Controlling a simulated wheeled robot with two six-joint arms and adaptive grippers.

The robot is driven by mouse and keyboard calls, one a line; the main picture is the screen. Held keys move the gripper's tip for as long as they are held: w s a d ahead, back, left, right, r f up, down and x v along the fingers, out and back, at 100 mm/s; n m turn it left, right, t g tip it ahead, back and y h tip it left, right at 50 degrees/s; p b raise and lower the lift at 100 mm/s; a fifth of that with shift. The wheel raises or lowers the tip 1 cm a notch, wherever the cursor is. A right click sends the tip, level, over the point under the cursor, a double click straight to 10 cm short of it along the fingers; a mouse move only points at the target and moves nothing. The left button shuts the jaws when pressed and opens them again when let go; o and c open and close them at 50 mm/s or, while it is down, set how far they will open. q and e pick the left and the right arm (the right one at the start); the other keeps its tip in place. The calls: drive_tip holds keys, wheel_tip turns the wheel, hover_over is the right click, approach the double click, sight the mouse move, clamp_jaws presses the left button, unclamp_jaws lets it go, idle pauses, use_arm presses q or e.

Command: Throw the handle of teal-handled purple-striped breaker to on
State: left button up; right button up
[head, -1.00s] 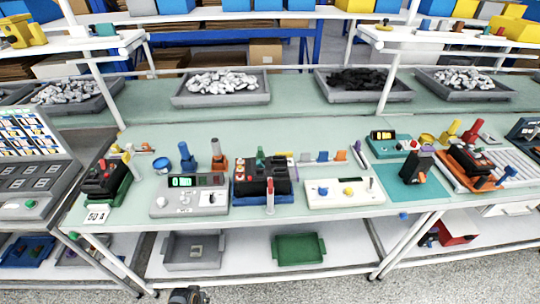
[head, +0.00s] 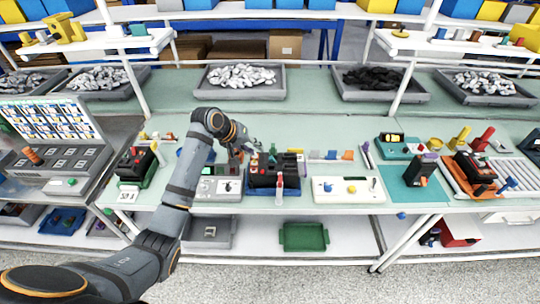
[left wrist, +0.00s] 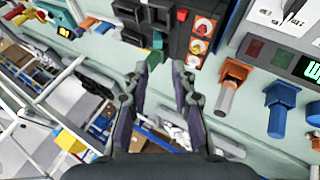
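A black breaker block (head: 264,178) with a teal-green handle (head: 272,151) stands on a blue base near the middle of the bench. I cannot make out a purple stripe on it. My left gripper (head: 252,152) is beside its upper left part in the head view, and the arm hides part of the grey meter box there. In the left wrist view the two fingers (left wrist: 161,68) are apart with nothing between them. Dark breaker parts and a green piece (left wrist: 158,42) show just beyond the fingertips. My right gripper is not in view.
A grey meter box (head: 218,188) stands left of the breaker, and a white panel (head: 345,190) right of it. Another black breaker (head: 422,172) stands on a teal mat (head: 398,182). Grey bins line the back.

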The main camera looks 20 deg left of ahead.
sight(270, 158)
use_arm(q)
drive_tip(key=p+x, duration=0.2)
drive_tip(key=x, duration=0.8)
drive_tip(key=shift+d, duration=0.15)
drive_tip(key=shift+w, duration=0.1)
clamp_jaws()
